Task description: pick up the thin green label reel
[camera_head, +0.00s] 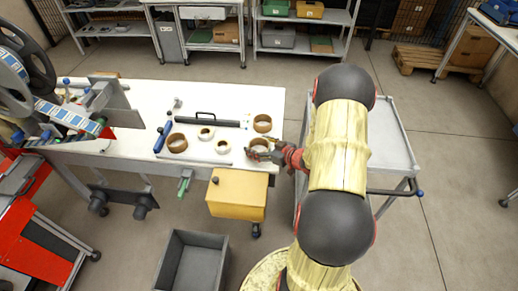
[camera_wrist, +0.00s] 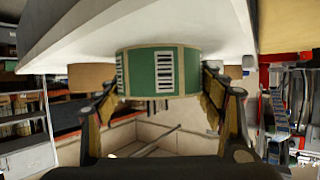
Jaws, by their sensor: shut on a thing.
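The thin green label reel (camera_wrist: 150,72) fills the middle of the wrist view. It has a green band with white barcode labels and a tan edge. My gripper (camera_wrist: 160,92) has one finger on each side of it and is shut on it. In the wrist view the reel lies right against the pale table surface (camera_wrist: 70,45); I cannot tell whether it touches. In the head view my gripper (camera_head: 262,154) is at the table's right front edge, over a pale reel (camera_head: 260,143), whose green side is hidden there.
Another brown reel (camera_head: 177,142), a small reel (camera_head: 206,132) and a blue roller (camera_head: 162,138) lie further left. A grey cart (camera_head: 393,150) stands right.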

